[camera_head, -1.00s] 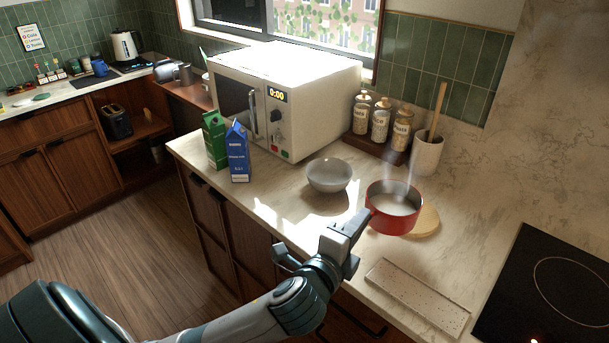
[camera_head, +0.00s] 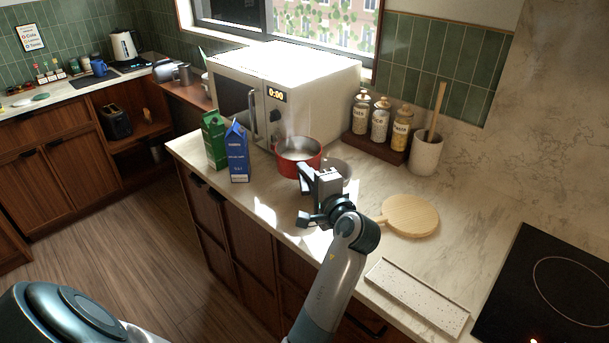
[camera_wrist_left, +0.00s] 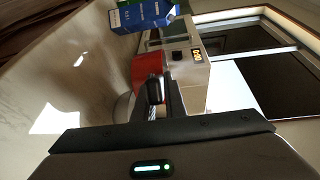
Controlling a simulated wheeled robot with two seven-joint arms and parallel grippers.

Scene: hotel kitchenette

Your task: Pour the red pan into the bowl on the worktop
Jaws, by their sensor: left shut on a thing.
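The red pan (camera_head: 299,160) is held up near the microwave's front corner, with steam over it. It looks about level. Its pale inside shows but I cannot make out the contents. My left gripper (camera_head: 314,177) is shut on its handle, which the gripper mostly hides. In the left wrist view the red pan (camera_wrist_left: 149,66) is beyond the fingers. The grey bowl (camera_head: 341,168) stands on the worktop behind and right of the gripper, largely hidden by it and the pan. The pan is to the bowl's left in the head view. My right gripper is not in view.
A green carton (camera_head: 214,140) and a blue carton (camera_head: 237,153) stand left of the pan. The white microwave (camera_head: 318,95) is close behind it. A round wooden board (camera_head: 410,215) lies bare to the right, with a speckled tray (camera_head: 416,297) nearer the front.

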